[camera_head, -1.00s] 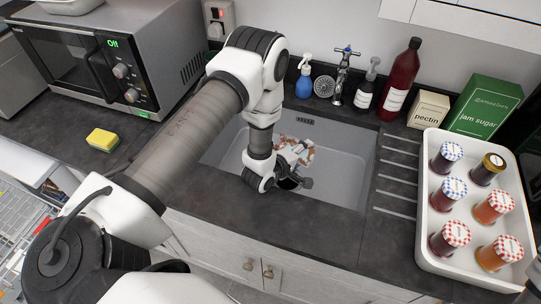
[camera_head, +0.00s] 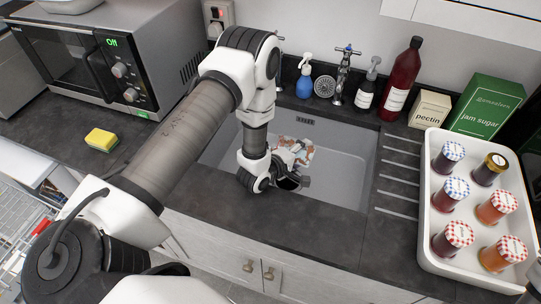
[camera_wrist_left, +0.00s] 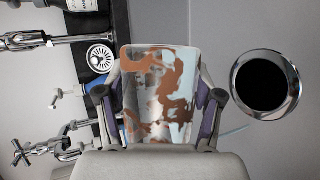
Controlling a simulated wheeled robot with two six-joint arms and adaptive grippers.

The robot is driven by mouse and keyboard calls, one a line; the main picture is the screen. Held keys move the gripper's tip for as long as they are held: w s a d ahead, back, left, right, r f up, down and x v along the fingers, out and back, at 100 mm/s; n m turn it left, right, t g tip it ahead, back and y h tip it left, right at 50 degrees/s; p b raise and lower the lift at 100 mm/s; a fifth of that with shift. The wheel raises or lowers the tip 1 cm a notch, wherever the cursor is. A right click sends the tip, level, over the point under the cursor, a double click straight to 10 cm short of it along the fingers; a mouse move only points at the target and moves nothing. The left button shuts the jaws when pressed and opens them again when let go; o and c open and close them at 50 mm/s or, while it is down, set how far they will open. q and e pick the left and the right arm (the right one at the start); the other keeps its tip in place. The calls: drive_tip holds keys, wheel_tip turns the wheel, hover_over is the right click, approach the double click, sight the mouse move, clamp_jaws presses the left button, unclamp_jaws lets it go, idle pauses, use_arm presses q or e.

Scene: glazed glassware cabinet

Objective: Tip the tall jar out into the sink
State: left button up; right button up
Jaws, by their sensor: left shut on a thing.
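The tall jar (camera_wrist_left: 160,95) shows in the left wrist view, blotched brown, white and pale blue. The fingers of my left gripper (camera_wrist_left: 160,100) are on both sides of it. In the head view the jar (camera_head: 303,148) is inside the grey sink (camera_head: 340,165), partly hidden behind the left gripper (camera_head: 288,168), and looks tilted. I cannot make out its mouth or what is in it. The sink's round drain (camera_wrist_left: 262,86) is to the right of the jar in the wrist view. My right gripper is not in view.
The tap (camera_head: 343,72), a blue spray bottle (camera_head: 304,78), a dark soap bottle (camera_head: 366,92) and a red bottle (camera_head: 402,80) stand behind the sink. A white tray (camera_head: 425,215) of several jam jars is at right. A sponge (camera_head: 102,140) and microwave (camera_head: 110,55) are at left.

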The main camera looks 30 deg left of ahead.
use_arm(q)
drive_tip(key=shift+h+b, duration=0.3)
drive_tip(key=shift+b, duration=0.05)
idle(0.3)
drive_tip(key=shift+a+r+n+t+h+b, duration=0.3)
drive_tip(key=shift+r+n+t+b, duration=0.1)
drive_tip(key=shift+r+n, duration=0.15)
idle(0.7)
drive_tip(key=shift+r+n, duration=0.1)
drive_tip(key=shift+n, duration=0.15)
